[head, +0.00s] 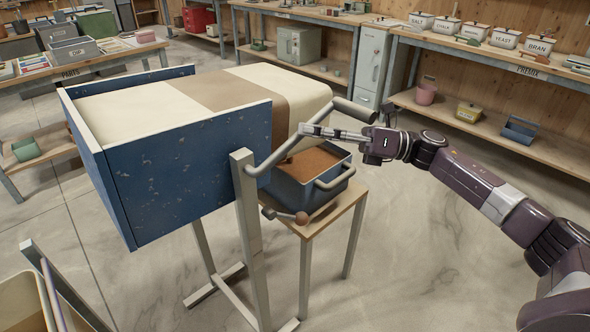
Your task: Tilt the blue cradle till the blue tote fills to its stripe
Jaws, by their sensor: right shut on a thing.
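The blue cradle (185,165) stands on a grey metal frame and holds a cream sack (140,112) with a brown band. The sack's far end hangs over the blue tote (305,193). The tote stands on a small wooden stand (345,205) and holds brown feed (308,165) below its rim. I cannot make out a stripe on it. A grey bent handle (284,150) rises from the cradle's near side and ends in a thick grip. My right gripper (306,131) reaches in from the right and is shut on this handle, above the tote. My left gripper is out of view.
A ball-ended lever (300,217) sticks out at the stand's near edge. The premix bench (490,55) with labelled tins is at the back right, the parts bench (85,78) at the back left. A bin (25,300) is at the bottom left. Floor is clear right of the stand.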

